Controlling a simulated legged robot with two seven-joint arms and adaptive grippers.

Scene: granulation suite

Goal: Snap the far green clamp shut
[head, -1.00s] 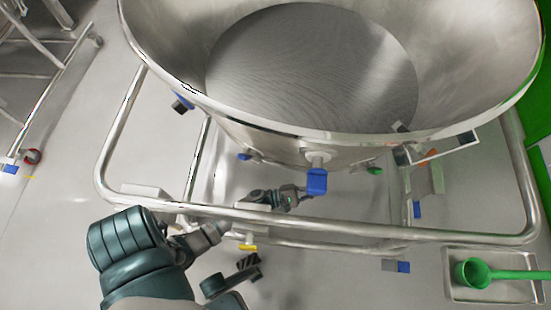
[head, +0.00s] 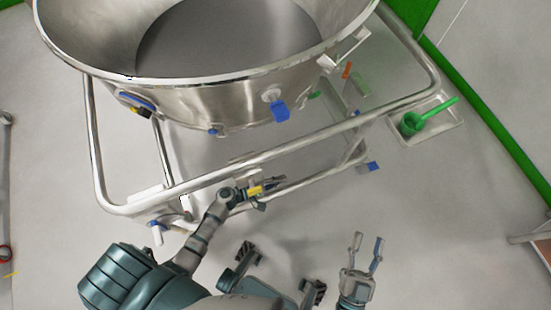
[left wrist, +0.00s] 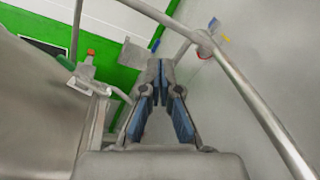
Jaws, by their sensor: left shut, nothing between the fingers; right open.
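A small green clamp (head: 314,94) shows under the right side of the steel bowl in the head view. It is too small to tell whether its lever is open or shut. My left gripper (head: 277,182) is shut and empty, low beside the cart's lower rail. It is below and left of the green clamp in the picture, clearly apart from it. In the left wrist view its fingers (left wrist: 158,64) meet at the tips with nothing between them. My right gripper (head: 367,243) is open and empty over bare floor at the lower right.
The steel bowl (head: 200,97) stands in a tubular frame (head: 240,166) whose rail passes close to my left arm. Blue-handled fittings (head: 280,110) and an orange part (head: 347,70) are near the clamp. A tray (head: 439,132) holds a green scoop (head: 412,123).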

